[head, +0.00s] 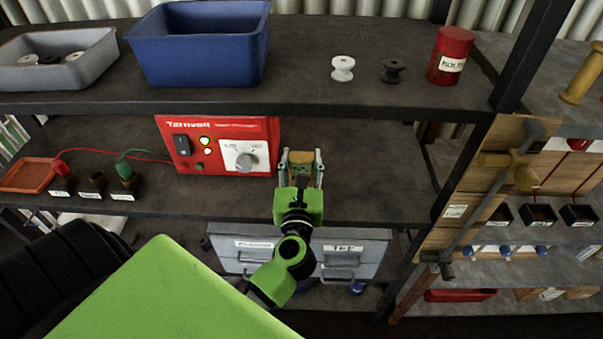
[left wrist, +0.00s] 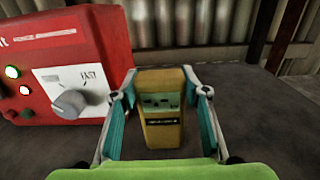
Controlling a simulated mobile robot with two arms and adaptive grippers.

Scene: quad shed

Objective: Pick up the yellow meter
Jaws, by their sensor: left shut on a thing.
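The yellow meter (head: 302,156) is on or just above the middle shelf, to the right of the red charger box. In the left wrist view the yellow meter (left wrist: 160,122) is upright, with a pale green face and a dark label strip towards me. My left gripper (head: 301,169) reaches in from the front and is shut on the meter, one finger on each side. Its fingers also show in the left wrist view (left wrist: 160,98). I cannot tell whether the meter's base touches the shelf. My right gripper is not in view.
The red charger box (head: 218,146) stands close on the left, its dial facing front. The upper shelf overhead holds a blue bin (head: 199,48), spools and a red can (head: 451,56). Grey drawers (head: 340,254) are below. The middle shelf is clear to the right.

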